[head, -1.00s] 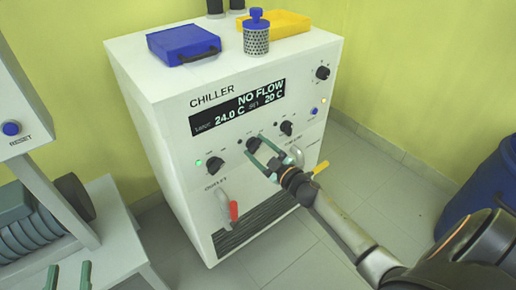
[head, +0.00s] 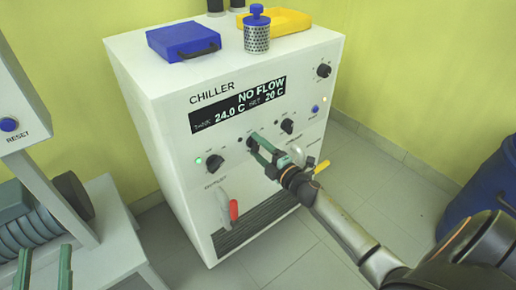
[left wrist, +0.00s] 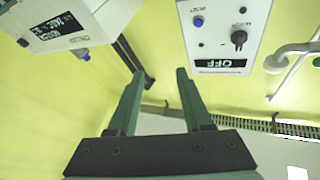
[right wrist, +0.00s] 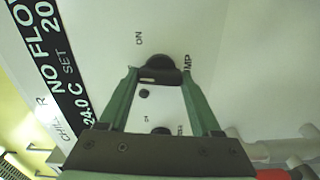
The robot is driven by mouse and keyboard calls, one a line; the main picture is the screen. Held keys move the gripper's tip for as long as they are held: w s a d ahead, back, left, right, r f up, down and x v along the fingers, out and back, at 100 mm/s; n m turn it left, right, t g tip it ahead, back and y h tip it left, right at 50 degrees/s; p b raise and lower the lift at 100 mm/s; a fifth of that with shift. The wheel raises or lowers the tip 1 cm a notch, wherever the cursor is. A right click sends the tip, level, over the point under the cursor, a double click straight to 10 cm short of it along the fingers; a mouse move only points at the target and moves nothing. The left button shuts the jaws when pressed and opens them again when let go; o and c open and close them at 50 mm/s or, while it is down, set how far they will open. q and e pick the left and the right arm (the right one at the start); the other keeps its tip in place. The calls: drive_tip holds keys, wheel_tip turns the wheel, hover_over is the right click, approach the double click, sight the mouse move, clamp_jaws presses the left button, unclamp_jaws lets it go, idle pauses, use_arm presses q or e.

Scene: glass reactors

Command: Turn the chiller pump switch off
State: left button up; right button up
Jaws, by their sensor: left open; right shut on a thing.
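The white chiller (head: 170,130) stands in the middle of the head view, its display (head: 238,104) reading NO FLOW, 24.0 C and 20 C. The pump switch is a black knob (right wrist: 160,66) with ON and a partly hidden PUMP label beside it. My right gripper (head: 259,143) is shut on this knob; in the right wrist view a green finger lies on each side of it. In the head view the fingers partly cover the knob. My left gripper (head: 46,250) is open and empty at the lower left, far from the chiller.
Other black knobs (head: 216,163) (head: 287,126) sit on either side, with a lit green lamp (head: 198,161) at the left. A red-handled valve (head: 233,210) is below. A blue case (head: 183,42) lies on top. A blue barrel (head: 478,190) stands at right.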

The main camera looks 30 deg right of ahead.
use_arm(q)
drive_tip(key=shift+s+r+m+h, duration=0.3)
drive_tip(key=shift+r, duration=0.35)
use_arm(e)
drive_tip(key=shift+n, duration=0.6)
use_arm(q)
drive_tip(key=shift+r+t, duration=0.2)
drive_tip(key=shift+t, duration=0.1)
use_arm(e)
drive_tip(key=o, duration=1.4)
use_arm(q)
drive_tip(key=shift+f, duration=0.1)
wheel_tip(320, 180, down, 7)
drive_tip(key=w+n+g+y+p, duration=0.1)
drive_tip(key=n+g+y, duration=0.1)
drive_tip(key=shift+w+a+g+y, duration=0.25)
drive_tip(key=shift+w+g+y, duration=0.05)
drive_tip(key=shift+w+g, duration=0.1)
use_arm(e)
drive_tip(key=shift+s+d, duration=0.15)
drive_tip(key=shift+s, duration=1.95)
drive_tip(key=shift+s+d, duration=0.2)
drive_tip(key=shift+s, duration=1.85)
drive_tip(key=shift+s+d, duration=0.15)
drive_tip(key=shift+s, duration=1.95)
